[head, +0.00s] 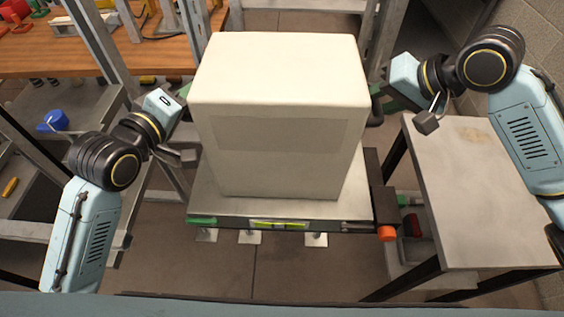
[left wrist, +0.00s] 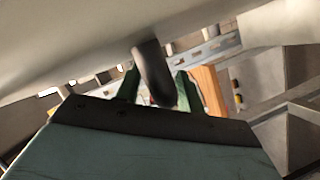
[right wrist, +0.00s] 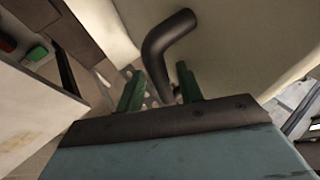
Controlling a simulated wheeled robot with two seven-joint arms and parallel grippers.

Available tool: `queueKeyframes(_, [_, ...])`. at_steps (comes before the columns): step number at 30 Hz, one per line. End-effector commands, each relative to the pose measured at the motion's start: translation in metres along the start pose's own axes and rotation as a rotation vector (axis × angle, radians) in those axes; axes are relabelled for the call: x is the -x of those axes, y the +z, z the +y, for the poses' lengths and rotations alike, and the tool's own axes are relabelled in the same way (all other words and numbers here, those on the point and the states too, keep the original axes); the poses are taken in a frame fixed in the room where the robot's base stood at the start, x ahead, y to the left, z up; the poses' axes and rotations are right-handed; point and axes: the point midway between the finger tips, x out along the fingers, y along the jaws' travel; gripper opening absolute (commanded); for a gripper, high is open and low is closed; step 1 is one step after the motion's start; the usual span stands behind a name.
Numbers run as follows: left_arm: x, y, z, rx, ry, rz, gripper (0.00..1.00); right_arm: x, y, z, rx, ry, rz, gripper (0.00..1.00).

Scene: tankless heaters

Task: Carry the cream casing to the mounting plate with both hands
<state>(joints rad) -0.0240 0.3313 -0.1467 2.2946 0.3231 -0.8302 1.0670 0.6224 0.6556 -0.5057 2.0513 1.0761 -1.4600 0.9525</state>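The cream casing (head: 278,115) is a large box standing upright on a grey stand top (head: 205,195) in the middle of the head view. A dark bent handle (left wrist: 152,75) on its left side lies between the green fingers of my left gripper (left wrist: 158,92), which look apart around it. A matching dark handle (right wrist: 165,45) on its right side reaches down between the parted fingers of my right gripper (right wrist: 160,88). Small gaps show beside both handles, and firm contact is not visible. I cannot pick out the mounting plate with certainty.
A grey side table (head: 480,190) stands at right. A wooden bench (head: 70,50) with tools is at back left, beside metal frame posts (head: 95,35). A green-yellow level (head: 275,224) and an orange knob (head: 386,233) are at the stand's front edge. Floor shows in front.

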Motion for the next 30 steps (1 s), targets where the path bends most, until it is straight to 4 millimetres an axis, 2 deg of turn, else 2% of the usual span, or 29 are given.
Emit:
queueKeyframes(7, [0.0,0.0,0.0,0.0,0.001,-0.001,0.38,0.002,0.0,-0.002,0.002,-0.005,0.001,0.38])
queueKeyframes(11, [0.0,0.0,0.0,0.0,0.001,-0.001,0.38,0.013,-0.001,-0.002,0.004,-0.005,0.003,0.38])
queueKeyframes(21, [0.0,0.0,0.0,0.0,0.001,-0.001,0.38,0.084,-0.001,0.0,0.002,0.0,0.005,0.38])
queueKeyframes(25, [0.0,0.001,0.0,0.0,0.001,-0.001,0.38,0.104,0.0,0.0,0.002,0.0,0.002,0.38])
queueKeyframes(30, [0.0,0.001,0.0,0.001,0.001,-0.001,0.38,0.119,0.0,0.0,0.001,-0.002,0.001,0.38])
